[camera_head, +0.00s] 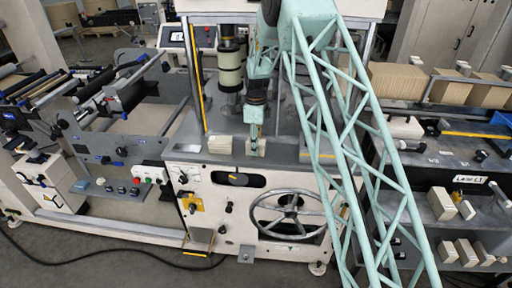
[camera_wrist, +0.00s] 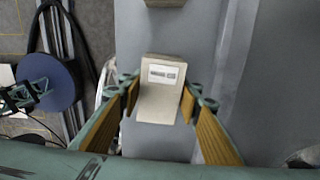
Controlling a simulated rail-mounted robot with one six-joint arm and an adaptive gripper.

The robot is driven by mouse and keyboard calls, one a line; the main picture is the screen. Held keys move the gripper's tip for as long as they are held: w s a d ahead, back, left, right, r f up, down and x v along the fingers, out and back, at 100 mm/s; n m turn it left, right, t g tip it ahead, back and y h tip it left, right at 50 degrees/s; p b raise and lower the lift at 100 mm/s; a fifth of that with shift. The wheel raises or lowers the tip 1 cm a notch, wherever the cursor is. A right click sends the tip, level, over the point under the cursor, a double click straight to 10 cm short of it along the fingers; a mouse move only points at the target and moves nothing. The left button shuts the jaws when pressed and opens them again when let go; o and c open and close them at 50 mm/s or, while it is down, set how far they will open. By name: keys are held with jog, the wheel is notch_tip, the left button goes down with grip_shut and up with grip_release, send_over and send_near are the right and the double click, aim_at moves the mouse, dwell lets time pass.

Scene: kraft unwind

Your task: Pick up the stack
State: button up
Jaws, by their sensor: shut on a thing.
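A small pale tan stack (camera_wrist: 158,100) with a white printed label on its top face lies between the two fingers of my gripper (camera_wrist: 159,98) in the wrist view. The fingers have yellow-brown pads and are shut on its two sides. In the head view, my gripper (camera_head: 254,139) points down onto the machine's grey deck, with the stack (camera_head: 255,151) small and partly hidden at its tips. Whether the stack touches the deck is hard to tell.
Another pale stack (camera_head: 220,145) sits on the grey deck (camera_head: 283,152) just left of my gripper. A handwheel (camera_head: 290,214) is on the machine's front below. Cream blocks (camera_head: 442,203) and tan stacks (camera_head: 398,80) stand on the bench at right.

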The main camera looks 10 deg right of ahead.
jog(key=shift+r, duration=0.15)
jog(key=shift+r, duration=1.6)
jog(key=s+d+r+b, duration=0.1)
jog(key=s+b, duration=0.1)
jog(key=s, duration=1.4)
jog(key=shift+d+r, duration=0.2)
jog(key=shift+f+n, duration=0.1)
jog(key=shift+n, duration=0.2)
jog(key=s+f+n+b, duration=0.1)
jog(key=f+n+b, duration=0.3)
jog(key=n, duration=0.7)
jog(key=s+a+f+n+b, duration=0.1)
jog(key=f+n+b, duration=0.3)
jog(key=n, duration=0.7)
jog(key=shift+s+a+f+b, duration=0.25)
jog(key=shift+s+b, duration=0.5)
jog(key=shift+b, duration=0.4)
